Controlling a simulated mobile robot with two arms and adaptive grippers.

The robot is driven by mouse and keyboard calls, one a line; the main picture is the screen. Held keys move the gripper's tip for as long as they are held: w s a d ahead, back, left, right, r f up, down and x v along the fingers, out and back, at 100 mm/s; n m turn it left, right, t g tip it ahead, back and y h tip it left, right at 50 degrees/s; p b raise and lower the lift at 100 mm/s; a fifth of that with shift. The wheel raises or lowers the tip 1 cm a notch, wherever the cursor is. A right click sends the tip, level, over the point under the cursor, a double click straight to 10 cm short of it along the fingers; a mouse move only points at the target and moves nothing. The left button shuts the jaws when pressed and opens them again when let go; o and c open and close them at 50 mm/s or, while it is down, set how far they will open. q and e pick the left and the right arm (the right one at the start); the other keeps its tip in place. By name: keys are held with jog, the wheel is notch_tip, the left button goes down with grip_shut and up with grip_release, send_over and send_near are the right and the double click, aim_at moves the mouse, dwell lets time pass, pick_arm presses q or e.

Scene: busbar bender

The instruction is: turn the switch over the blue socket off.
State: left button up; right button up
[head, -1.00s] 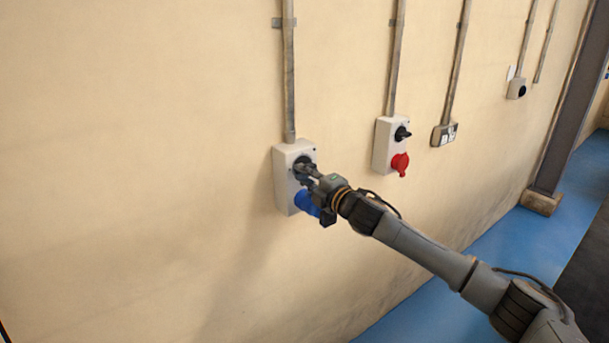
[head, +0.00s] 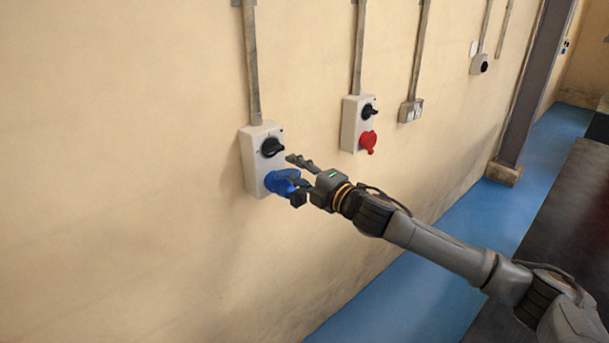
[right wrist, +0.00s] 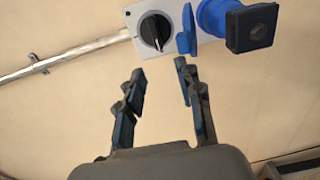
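The black rotary switch (head: 272,148) sits on a pale wall box (head: 252,170), above the blue socket (head: 282,182). Its handle lies roughly crosswise in the head view. In the right wrist view the switch (right wrist: 155,31) shows a white mark at its lower end. A dark square block (right wrist: 252,27) is at the outer end of the blue part. My right gripper (head: 292,173) is in front of the box, just right of the switch. In the right wrist view its fingers (right wrist: 160,72) are apart and empty, short of the switch. My left gripper is not in view.
Another wall box with a black switch (head: 369,111) and a red socket (head: 368,141) is to the right. Grey conduits run up the wall. The blue floor (head: 400,262) is clear.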

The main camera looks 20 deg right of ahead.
jog(key=shift+v, duration=1.4)
jog(key=shift+a, duration=0.1)
